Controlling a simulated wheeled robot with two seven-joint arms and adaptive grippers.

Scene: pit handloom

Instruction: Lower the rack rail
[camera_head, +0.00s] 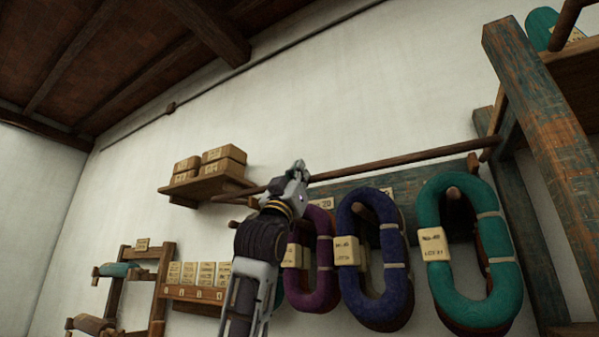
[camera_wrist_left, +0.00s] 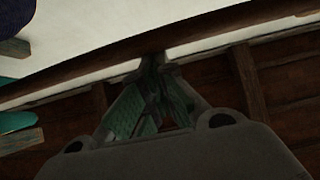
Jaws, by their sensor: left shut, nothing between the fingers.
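The rack rail (camera_head: 400,160) is a long thin brown bar that runs across the wall, rising slightly to the right, above the hanging yarn hanks. It crosses the left wrist view (camera_wrist_left: 90,62) as a dark bar just past my fingertips. My left gripper (camera_head: 298,167) is raised in front of the rail and covers part of it. Its fingers are shut and empty, and the tips (camera_wrist_left: 158,64) meet or overlap the rail's lower edge in the wrist view. I cannot tell whether they touch it. My right gripper is out of view.
Purple, blue and green yarn hanks (camera_head: 470,302) with paper tags hang on pegs below the rail. A small shelf (camera_head: 208,189) with boxes is at left of the gripper. A painted wooden post (camera_head: 545,130) stands at right.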

